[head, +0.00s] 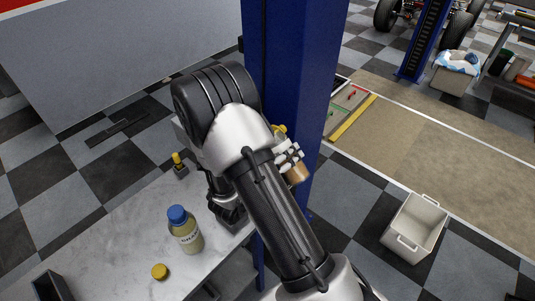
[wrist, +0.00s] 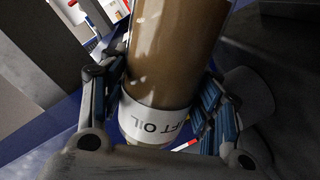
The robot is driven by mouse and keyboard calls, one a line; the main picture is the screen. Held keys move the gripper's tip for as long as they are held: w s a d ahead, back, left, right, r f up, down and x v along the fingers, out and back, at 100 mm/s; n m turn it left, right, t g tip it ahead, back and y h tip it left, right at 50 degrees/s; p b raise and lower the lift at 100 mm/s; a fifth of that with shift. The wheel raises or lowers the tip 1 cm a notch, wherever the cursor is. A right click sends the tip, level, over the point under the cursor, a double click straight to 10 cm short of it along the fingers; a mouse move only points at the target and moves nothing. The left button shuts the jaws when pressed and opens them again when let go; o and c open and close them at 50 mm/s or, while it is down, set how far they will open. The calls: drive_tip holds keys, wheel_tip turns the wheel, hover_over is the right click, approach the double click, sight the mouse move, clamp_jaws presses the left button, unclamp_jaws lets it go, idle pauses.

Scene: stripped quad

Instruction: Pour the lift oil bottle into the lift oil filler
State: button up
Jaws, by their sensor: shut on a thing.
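My gripper (wrist: 160,108) is shut on the lift oil bottle (wrist: 175,50), a brown bottle with a white label reading "FT OIL", its fingers on either side. In the head view a brown part of the bottle (head: 298,173) shows past my arm, beside the blue post; it looks tilted. My gripper's fingers are mostly hidden there by my arm. A yellow piece (head: 280,130) shows just above the bottle against the post; I cannot tell whether it is the lift oil filler. The bottle's mouth is not clear in either view.
The blue post (head: 290,70) stands close to the bottle. On the pale bench (head: 120,235) are a blue-capped bottle (head: 185,232), a yellow cap (head: 160,271) and a small yellow-topped item (head: 180,163). A white bin (head: 415,230) stands on the floor at right.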

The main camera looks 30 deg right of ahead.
drive_tip(key=shift+s+d+f+n+g+p, duration=0.15)
drive_tip(key=shift+s+n+g+p, duration=0.25)
drive_tip(key=shift+n+p, duration=0.6)
idle(1.2)
drive_tip(key=shift+s+f+n+b, duration=0.2)
drive_tip(key=shift+f+n+b, duration=0.15)
drive_tip(key=shift+f+n, duration=0.45)
idle(0.5)
drive_tip(key=shift+r, duration=0.1)
drive_tip(key=shift+r+n+g+p, duration=0.3)
drive_tip(key=shift+r+p, duration=0.75)
drive_tip(key=shift+p, duration=0.45)
drive_tip(key=shift+r+n+p, duration=0.4)
drive_tip(key=shift+r+p, duration=0.6)
drive_tip(key=shift+p, duration=0.35)
idle(1.5)
